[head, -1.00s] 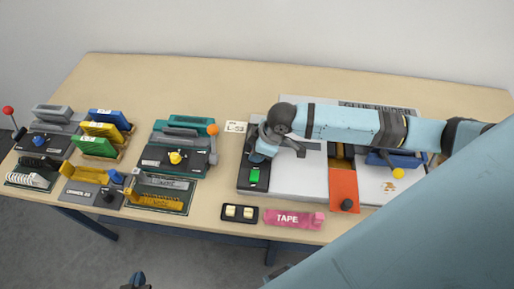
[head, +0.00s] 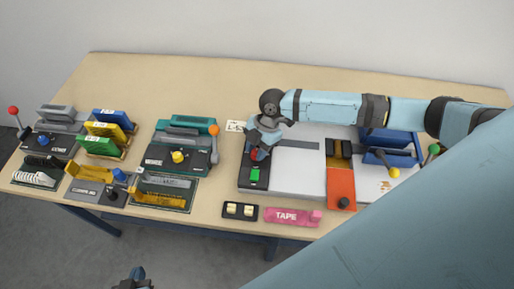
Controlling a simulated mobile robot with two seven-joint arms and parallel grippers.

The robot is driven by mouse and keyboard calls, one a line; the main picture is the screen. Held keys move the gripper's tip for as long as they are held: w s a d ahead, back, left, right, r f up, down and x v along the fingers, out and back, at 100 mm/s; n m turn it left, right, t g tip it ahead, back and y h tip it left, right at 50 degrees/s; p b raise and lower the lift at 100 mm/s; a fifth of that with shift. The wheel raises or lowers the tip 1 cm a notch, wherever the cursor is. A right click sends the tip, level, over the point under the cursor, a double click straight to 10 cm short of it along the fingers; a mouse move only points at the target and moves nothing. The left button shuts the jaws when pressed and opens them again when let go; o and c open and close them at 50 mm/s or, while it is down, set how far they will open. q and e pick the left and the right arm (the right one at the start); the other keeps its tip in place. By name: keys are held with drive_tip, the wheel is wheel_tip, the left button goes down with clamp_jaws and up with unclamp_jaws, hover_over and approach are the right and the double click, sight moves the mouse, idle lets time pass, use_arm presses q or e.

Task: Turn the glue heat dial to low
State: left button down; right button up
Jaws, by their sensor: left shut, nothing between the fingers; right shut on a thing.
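The glue binder (head: 300,178) is a wide pale machine on the right half of the table. A black control strip (head: 246,182) runs along its left side, with a green button (head: 255,174) near the front. My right gripper (head: 256,152) is over this strip, behind the green button, pointing down. It is shut on what seems to be the glue heat dial, of which only a red bit (head: 254,155) shows between the fingers. The dial's marks and setting are hidden. My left gripper (head: 137,273) is shut and empty at the bottom edge, in front of the table and partly out of view.
An orange plate (head: 341,187) and a blue clamp (head: 388,143) with a yellow knob are on the binder's right. A black two-switch box (head: 240,210) and a pink tape block (head: 290,217) lie in front. Several coloured binding machines fill the table's left.

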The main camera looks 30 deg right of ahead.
drive_tip(key=n+g, duration=0.1)
drive_tip(key=n, duration=0.2)
drive_tip(key=shift+w+n+h+b, duration=0.1)
drive_tip(key=shift+n+h+b, duration=0.2)
drive_tip(key=shift+n+b, duration=0.1)
drive_tip(key=n+g, duration=0.1)
drive_tip(key=n, duration=0.1)
drive_tip(key=n+h, duration=0.1)
drive_tip(key=n, duration=0.1)
drive_tip(key=shift+a+n+g+b, duration=0.15)
drive_tip(key=shift+n+g+b, duration=0.15)
drive_tip(key=shift+g, duration=0.1)
drive_tip(key=n+h, duration=0.2)
drive_tip(key=n, duration=0.2)
drive_tip(key=shift+g, duration=0.3)
drive_tip(key=shift+a+n+h+b, duration=0.1)
drive_tip(key=shift+n+h+b, duration=0.4)
drive_tip(key=shift+n, duration=1.3)
drive_tip(key=shift+n+h, duration=0.3)
drive_tip(key=o, duration=0.9)
